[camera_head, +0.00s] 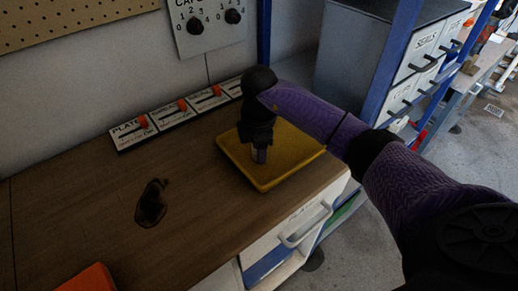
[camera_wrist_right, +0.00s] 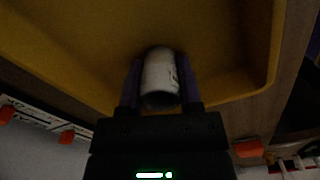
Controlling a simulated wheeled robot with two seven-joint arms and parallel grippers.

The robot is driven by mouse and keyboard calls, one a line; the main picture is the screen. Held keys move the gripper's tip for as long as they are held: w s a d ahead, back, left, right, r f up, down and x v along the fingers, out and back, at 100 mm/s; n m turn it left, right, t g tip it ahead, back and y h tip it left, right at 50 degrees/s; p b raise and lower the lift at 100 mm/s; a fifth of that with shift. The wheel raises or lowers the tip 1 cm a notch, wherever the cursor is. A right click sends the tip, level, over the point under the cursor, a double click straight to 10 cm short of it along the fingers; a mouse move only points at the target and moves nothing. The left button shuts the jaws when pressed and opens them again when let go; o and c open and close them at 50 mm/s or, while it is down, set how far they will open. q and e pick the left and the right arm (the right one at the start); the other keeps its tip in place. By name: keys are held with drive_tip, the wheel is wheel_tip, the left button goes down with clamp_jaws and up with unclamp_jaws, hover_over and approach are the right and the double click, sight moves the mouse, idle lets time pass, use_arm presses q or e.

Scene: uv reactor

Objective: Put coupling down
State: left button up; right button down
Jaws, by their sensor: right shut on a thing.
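The coupling is a pale grey-white cylinder (camera_wrist_right: 160,78) between the two fingers of my right gripper (camera_wrist_right: 158,88) in the right wrist view. The fingers are shut on it. The tray also fills much of the right wrist view (camera_wrist_right: 70,50). I cannot tell whether the coupling touches the tray floor. My left gripper is not in view.
The tray lies on a wooden bench (camera_head: 190,215) near its right edge. Labelled panels with orange switches (camera_head: 183,104) stand along the wall, below a knob panel (camera_head: 210,22). An orange object (camera_head: 88,279) lies at front left.

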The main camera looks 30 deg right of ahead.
drive_tip(key=shift+c, duration=1.4)
unclamp_jaws()
wheel_tip(320, 180, up, 12)
drive_tip(key=p, duration=0.3)
drive_tip(key=shift+r, duration=0.1)
